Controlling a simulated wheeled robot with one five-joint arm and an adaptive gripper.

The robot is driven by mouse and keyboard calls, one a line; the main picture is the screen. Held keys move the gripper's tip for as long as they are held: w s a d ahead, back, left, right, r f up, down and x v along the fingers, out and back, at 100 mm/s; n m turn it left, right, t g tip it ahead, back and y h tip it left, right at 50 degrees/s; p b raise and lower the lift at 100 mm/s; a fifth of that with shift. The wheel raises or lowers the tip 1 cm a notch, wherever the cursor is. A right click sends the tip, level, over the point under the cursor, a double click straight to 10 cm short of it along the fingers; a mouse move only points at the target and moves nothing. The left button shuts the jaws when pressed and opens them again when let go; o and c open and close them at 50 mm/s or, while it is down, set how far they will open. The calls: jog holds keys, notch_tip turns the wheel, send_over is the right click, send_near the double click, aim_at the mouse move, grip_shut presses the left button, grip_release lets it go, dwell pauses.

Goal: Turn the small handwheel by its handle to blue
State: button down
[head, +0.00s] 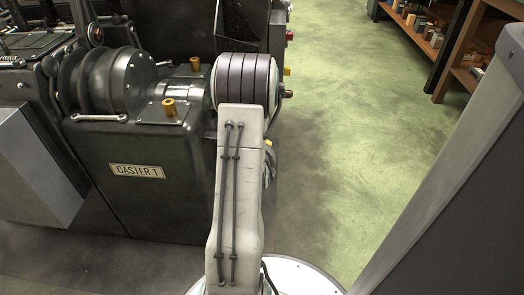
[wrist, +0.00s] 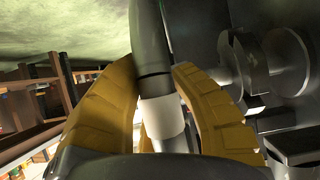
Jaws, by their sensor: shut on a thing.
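In the wrist view, the two yellow fingers of my gripper (wrist: 155,118) close from both sides around an upright rod-like handle (wrist: 153,50). The handle is dark grey, with a white band between the fingers. Where the handle joins the small handwheel cannot be made out. In the head view, my pale arm stands in front of the machine and hides most of the gripper and the handwheel. Only a small yellow patch and a dark curved edge show at the arm's right side. I cannot make out a blue mark in either view.
A ribbed drum (head: 245,82) lies just beyond my arm. Green floor (head: 350,130) is clear to the right. Wooden shelves (head: 465,75) stand at the far right.

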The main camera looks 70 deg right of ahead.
jog(key=c, duration=1)
grip_release()
jog(key=shift+c, duration=0.2)
jog(key=shift+r, duration=4.95)
